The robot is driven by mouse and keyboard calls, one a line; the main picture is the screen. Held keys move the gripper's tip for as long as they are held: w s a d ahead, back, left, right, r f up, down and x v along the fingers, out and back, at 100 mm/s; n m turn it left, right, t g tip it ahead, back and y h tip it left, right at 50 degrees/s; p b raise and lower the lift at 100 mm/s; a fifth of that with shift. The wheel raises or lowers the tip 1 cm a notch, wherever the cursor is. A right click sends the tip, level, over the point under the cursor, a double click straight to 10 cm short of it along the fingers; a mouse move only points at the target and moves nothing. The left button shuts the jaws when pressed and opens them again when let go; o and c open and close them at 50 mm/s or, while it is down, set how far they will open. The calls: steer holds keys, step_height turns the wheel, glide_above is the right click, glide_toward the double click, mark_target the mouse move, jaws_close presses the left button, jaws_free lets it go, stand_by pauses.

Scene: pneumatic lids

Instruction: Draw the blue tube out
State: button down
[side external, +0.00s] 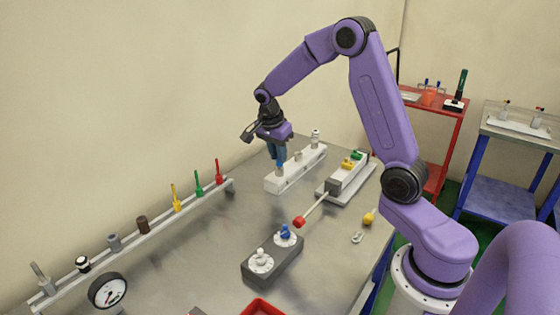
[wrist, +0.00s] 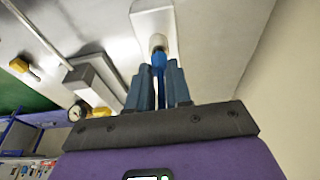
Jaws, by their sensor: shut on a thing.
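The blue tube (wrist: 159,62) shows bright blue between my gripper's fingers in the wrist view. Its far end meets a pale round fitting (wrist: 158,43) on the white block (wrist: 150,22). My gripper (wrist: 159,88) is shut on the tube, with one dark blue finger on each side. In the side external view my gripper (side external: 278,154) points down over the left end of the white block (side external: 290,179), and a little blue shows just below the fingers. How deep the tube sits in the fitting is hidden.
More fittings stand on the block, right of my gripper. A cylinder unit with a red-tipped rod (side external: 318,207) lies to the right. A grey box with two dials (side external: 272,262) is in front. A rail (side external: 130,240) with coloured tools and a gauge (side external: 108,290) are left. Bare table lies between.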

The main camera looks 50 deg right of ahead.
steer(key=shift+d+v, duration=0.15)
steer(key=shift+v, duration=0.5)
steer(key=shift+d+v, duration=0.15)
steer(key=shift+v, duration=0.5)
steer(key=shift+d+v, duration=0.2)
steer(key=shift+v, duration=0.6)
steer(key=shift+d+v, duration=0.2)
steer(key=shift+v, duration=0.65)
steer(key=shift+d+v, duration=0.2)
steer(key=shift+v, duration=0.6)
steer(key=shift+r, duration=0.1)
